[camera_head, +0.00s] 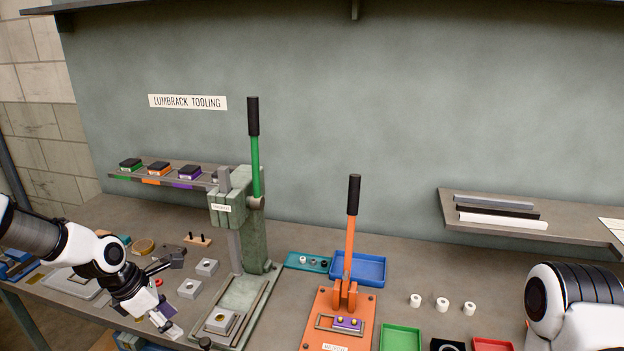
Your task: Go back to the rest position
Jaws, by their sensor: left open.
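My left arm comes in from the left edge. Its black-and-white gripper (170,296) is open above the left part of the workbench, left of the green press (238,230). Small grey blocks lie just right of it, and a small purple patch shows by its lower finger. I see nothing clearly held between the fingers. My right arm shows only as a white and black link at the lower right corner; its gripper is out of view. The green press has its black-tipped lever upright, and a grey block (220,321) sits on its base.
An orange press (338,310) with a raised lever stands mid-bench, a purple piece in it. A blue tray (358,269), a green tray (400,338), a red tray (492,344) and white cylinders (442,304) lie around it. Wall shelves hold colored blocks and bars.

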